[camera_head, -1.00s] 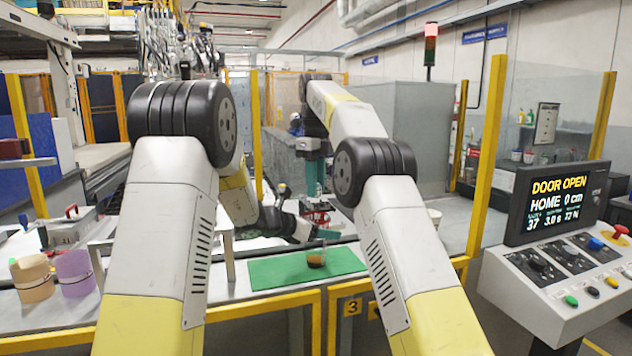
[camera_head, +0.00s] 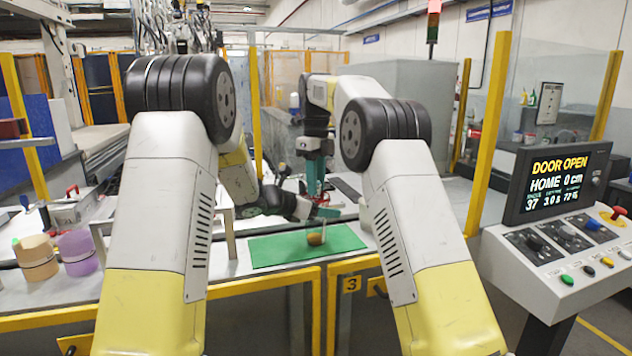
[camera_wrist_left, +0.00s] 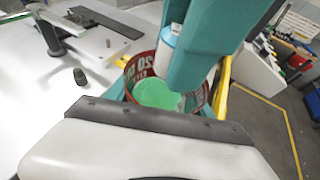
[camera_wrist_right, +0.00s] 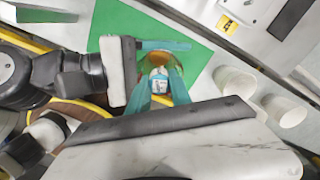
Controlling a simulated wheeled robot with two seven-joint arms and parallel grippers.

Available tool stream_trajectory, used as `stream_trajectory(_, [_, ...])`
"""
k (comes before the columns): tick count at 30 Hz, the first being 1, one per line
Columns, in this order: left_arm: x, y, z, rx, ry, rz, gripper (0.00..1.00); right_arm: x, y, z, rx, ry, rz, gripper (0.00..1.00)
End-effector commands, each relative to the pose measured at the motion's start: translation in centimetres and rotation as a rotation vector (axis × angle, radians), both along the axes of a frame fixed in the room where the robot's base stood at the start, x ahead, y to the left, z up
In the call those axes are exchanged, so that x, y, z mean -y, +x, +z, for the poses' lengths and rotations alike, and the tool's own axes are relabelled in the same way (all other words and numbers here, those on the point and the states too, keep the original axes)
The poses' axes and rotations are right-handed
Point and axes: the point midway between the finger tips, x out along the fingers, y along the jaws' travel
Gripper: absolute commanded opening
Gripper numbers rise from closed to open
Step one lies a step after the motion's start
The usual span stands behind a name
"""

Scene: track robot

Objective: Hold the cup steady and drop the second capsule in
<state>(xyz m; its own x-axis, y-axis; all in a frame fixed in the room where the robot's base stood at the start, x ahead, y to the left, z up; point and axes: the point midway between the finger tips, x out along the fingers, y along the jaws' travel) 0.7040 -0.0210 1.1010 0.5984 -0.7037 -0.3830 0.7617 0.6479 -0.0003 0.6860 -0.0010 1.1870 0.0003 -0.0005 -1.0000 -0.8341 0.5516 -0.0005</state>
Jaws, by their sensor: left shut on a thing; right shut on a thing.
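My right gripper (camera_wrist_right: 158,88) is shut on a white capsule (camera_wrist_right: 159,76) with a blue band; the capsule also shows in the left wrist view (camera_wrist_left: 165,56). In the head view the right gripper (camera_head: 314,190) points down behind the mat. My left gripper (camera_wrist_left: 160,95) is shut, with a red, white-lettered round vessel (camera_wrist_left: 140,70), green inside, between its fingers. In the right wrist view an amber-brown cup (camera_wrist_right: 150,57) lies just beyond the capsule. In the head view a small cup with brown contents (camera_head: 316,239) is over the green mat (camera_head: 275,252). I cannot tell whether these are one cup.
Two white cups (camera_wrist_right: 236,82) stand close to the right gripper. A dark small cylinder (camera_wrist_left: 80,77) stands on the white table. Orange (camera_head: 36,258) and purple (camera_head: 78,257) containers are at far left. A control panel (camera_head: 560,240) is at right.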

Motion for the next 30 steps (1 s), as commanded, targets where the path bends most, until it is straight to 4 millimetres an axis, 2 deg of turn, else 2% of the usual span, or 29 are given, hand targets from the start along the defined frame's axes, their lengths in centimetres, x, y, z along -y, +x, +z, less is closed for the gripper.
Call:
stream_trajectory(12, [0.01,0.0,0.02,0.0,0.0,0.0,0.12,0.0,0.0,0.01,0.0,0.0,0.0,0.0])
stream_trajectory(13, [0.01,0.01,0.03,0.001,-0.001,0.0,0.12,0.0,0.0,0.01,0.0,0.0,0.0,0.31])
stream_trajectory(16, [0.01,0.01,0.03,0.001,-0.001,0.0,0.12,0.0,0.0,0.01,0.0,0.0,0.0,0.5])
stream_trajectory(30, [0.01,0.01,0.03,0.001,-0.001,0.0,0.12,0.0,0.0,0.0,0.0,0.0,0.0,0.5])
